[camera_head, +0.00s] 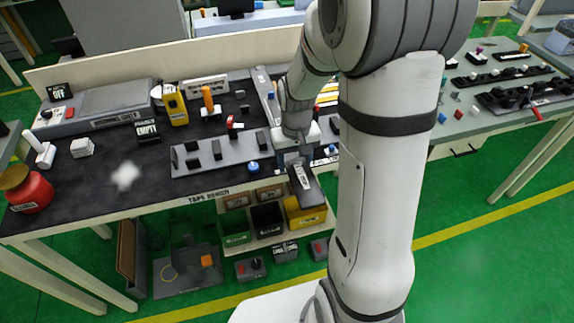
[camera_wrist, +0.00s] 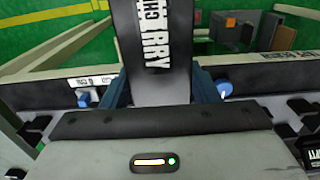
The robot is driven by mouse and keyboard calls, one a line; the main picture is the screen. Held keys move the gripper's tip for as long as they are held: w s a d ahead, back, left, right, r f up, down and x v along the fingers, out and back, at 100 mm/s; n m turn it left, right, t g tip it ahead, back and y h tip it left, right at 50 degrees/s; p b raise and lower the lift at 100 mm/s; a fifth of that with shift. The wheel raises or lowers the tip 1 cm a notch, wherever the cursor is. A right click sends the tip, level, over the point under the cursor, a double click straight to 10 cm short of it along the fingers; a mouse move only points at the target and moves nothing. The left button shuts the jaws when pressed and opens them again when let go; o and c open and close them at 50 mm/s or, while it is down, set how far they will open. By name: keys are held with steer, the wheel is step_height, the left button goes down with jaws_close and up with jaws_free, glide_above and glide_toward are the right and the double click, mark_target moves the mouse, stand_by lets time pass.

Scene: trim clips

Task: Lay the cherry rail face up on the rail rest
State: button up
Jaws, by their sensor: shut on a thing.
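My gripper (camera_head: 292,157) is at the front edge of the tape bench, right of its middle. In the wrist view, its blue-grey fingers (camera_wrist: 160,92) are shut on a dark grey rail (camera_wrist: 150,75), one finger on each side. The rail also shows in the head view (camera_head: 312,192), sticking out past the bench edge. A grey plate with several dark upright blocks (camera_head: 220,152) lies on the bench left of my gripper. I cannot tell whether it is the rail rest.
The dark bench top (camera_head: 95,190) is mostly clear at front left. A red jar (camera_head: 28,190) stands at its left end. A yellow device (camera_head: 174,105) stands behind the plate. Blue knobs (camera_head: 253,166) sit near my gripper. Bins, one yellow (camera_head: 308,216), stand below the bench.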

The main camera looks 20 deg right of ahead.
step_height(320, 180, down, 5)
steer(key=shift+r, duration=0.2)
steer(key=o, duration=1.3)
